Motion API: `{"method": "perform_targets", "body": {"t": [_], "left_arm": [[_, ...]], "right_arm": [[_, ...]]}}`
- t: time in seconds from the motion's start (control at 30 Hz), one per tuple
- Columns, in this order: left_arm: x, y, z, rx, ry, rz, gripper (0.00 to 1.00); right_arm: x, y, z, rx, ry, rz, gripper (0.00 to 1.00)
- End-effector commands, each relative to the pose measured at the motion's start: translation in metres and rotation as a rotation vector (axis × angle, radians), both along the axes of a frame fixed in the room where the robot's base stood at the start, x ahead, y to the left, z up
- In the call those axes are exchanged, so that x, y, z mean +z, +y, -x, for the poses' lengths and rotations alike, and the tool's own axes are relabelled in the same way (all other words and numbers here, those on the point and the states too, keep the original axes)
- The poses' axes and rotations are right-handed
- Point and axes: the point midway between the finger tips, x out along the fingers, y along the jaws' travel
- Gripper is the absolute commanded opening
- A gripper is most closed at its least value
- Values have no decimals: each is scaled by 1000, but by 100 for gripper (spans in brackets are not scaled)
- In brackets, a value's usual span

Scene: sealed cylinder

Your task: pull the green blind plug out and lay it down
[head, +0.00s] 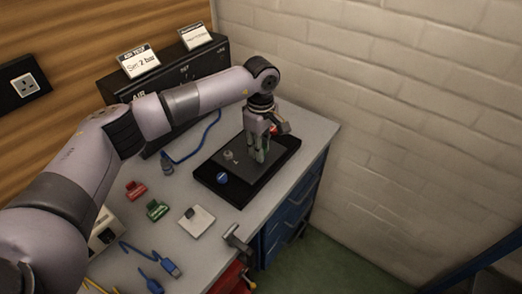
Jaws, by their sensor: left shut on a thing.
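My left gripper (260,158) points down over the black base plate (229,187) on the bench. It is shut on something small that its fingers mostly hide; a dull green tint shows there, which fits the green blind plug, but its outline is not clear. I cannot tell whether the plug is still seated or free. A small orange-red part (284,128) shows just behind the gripper. My right gripper is not in view.
A blue round part (222,177) and a small metal fitting (228,155) are on the plate. Left of it lie a red piece (136,190), a green piece (157,210) and a white square pad (196,221). A black box (184,69) stands behind. Bare bench shows at right.

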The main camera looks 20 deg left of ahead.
Motion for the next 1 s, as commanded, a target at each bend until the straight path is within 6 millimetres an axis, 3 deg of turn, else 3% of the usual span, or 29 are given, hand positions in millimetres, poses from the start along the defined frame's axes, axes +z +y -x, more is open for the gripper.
{"method": "perform_targets", "body": {"t": [0.53, 1.0], "left_arm": [[0, 0, 1, 0, 3, -1, 0], [19, 0, 0, 0, 1, 0, 0]], "right_arm": [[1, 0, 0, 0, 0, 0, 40], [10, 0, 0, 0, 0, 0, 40]]}}
